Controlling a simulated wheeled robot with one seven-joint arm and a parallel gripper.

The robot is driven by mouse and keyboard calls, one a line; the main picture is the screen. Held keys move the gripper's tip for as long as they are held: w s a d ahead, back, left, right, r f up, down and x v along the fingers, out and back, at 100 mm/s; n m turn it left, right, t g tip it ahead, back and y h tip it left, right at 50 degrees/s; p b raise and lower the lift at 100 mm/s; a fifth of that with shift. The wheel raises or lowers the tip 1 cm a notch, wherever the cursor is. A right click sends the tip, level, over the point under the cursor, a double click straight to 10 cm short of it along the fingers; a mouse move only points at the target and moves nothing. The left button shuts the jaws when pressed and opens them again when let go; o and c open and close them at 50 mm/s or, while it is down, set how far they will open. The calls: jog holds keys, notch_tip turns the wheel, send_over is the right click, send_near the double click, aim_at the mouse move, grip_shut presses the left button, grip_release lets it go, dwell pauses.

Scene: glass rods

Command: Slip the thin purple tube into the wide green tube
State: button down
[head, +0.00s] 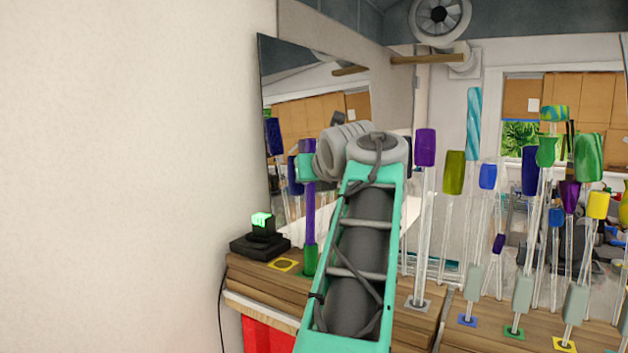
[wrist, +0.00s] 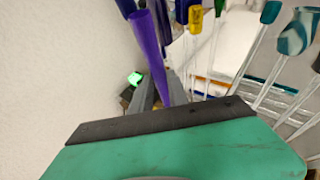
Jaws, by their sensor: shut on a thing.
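The thin purple tube (head: 309,215) stands upright in the head view. My gripper (head: 306,168) is shut on its upper part, and a short purple end shows above the jaws. The wide green tube (head: 310,260) stands upright directly below, at the left end of the wooden bench. The purple tube's lower end meets the green tube's top edge in this view; I cannot tell how far it is inside. In the wrist view the purple tube (wrist: 148,45) runs down between the grey fingers (wrist: 160,97). The green tube is hidden there.
A black device with a lit green display (head: 262,222) sits left of a yellow marker (head: 283,265). Several clear rods with coloured tops, such as a purple one (head: 425,147), stand to the right on the bench. A mirror (head: 300,75) is behind.

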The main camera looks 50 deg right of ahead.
aim_at(312, 202)
jog(key=f+b, duration=0.2)
jog(key=f, duration=0.1)
jog(key=f+b, duration=0.2)
jog(key=f, duration=0.1)
jog(key=shift+w+d+f, duration=0.1)
jog(key=shift+d+f, duration=0.1)
jog(key=shift+f, duration=0.1)
jog(key=c, duration=1.6)
grip_release()
jog(key=shift+o, duration=0.7)
jog(key=shift+w+d+r, duration=0.15)
jog(key=shift+o, duration=1.4)
jog(key=shift+s+a+r, duration=0.2)
jog(key=shift+r, duration=0.15)
jog(key=v, duration=0.7)
jog(key=shift+s+r, duration=0.15)
jog(key=shift+s, duration=0.05)
